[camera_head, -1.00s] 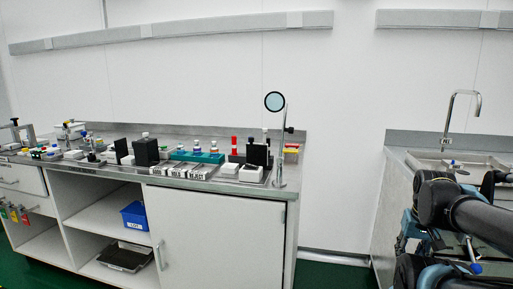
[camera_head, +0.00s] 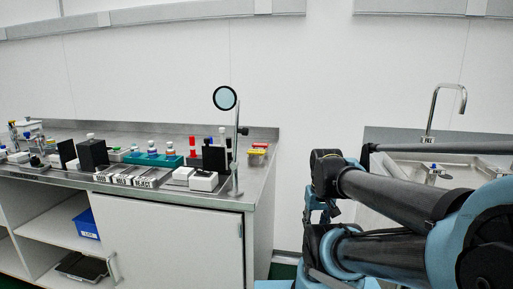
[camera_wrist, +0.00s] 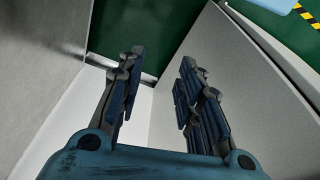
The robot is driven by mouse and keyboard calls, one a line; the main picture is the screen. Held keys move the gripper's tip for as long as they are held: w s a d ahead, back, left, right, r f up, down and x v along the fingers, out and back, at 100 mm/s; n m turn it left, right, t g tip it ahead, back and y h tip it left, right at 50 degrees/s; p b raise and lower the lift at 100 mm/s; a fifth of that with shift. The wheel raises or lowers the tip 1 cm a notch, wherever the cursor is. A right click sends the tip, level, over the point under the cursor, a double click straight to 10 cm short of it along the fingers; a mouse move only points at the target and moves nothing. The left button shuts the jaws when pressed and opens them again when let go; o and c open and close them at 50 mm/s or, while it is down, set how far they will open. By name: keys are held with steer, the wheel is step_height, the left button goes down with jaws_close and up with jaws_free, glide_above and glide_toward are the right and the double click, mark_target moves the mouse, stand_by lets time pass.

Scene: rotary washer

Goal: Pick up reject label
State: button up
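The REJECT label (camera_head: 144,183) is white with dark lettering, at the front edge of the steel counter, rightmost in a row of labelled pieces. The HOLD label (camera_head: 121,180) is beside it on the left, and another label (camera_head: 101,178) is at the row's left end. My gripper (camera_wrist: 160,82) is open and empty in the wrist view, its two blue-padded fingers apart. It faces down toward a green floor between pale panels, and no label shows there. In the head view my arm is at the right, well away from the labels, and I cannot make out the fingers.
A round magnifier (camera_head: 225,98) on a stand rises at the counter's right end. A teal rack (camera_head: 152,159) and black blocks (camera_head: 93,152) stand behind the labels. A sink (camera_head: 455,168) is on the right-hand counter. A gap separates the counters.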

steer(key=shift+o, duration=1.4)
steer(key=o, duration=0.9)
step_height(320, 180, up, 2)
steer(key=shift+o, duration=0.4)
steer(key=w+a+r, duration=0.2)
steer(key=w+r, duration=0.6)
steer(key=w+a+r+m+t, duration=0.1)
steer(key=w+a+r, duration=0.1)
steer(key=w+r, duration=0.6)
steer(key=shift+w+a+r+h, duration=0.3)
steer(key=shift+a+r, duration=0.1)
steer(key=shift+r, duration=0.2)
steer(key=w+a+r+m+t, duration=0.1)
steer(key=w+a+r, duration=0.6)
steer(key=w, duration=0.3)
steer(key=w+a+r, duration=0.6)
steer(key=w+a, duration=0.1)
steer(key=w, duration=0.3)
glide_above(260, 144)
steer(key=s, duration=0.2)
steer(key=f, duration=0.9)
steer(key=shift+w+a+f, duration=0.1)
steer(key=shift+w+f, duration=0.1)
steer(key=shift+f, duration=0.1)
steer(key=shift+s+x, duration=0.1)
steer(key=shift+x, duration=1.5)
steer(key=shift+s+x, duration=0.15)
steer(key=shift+x, duration=1.45)
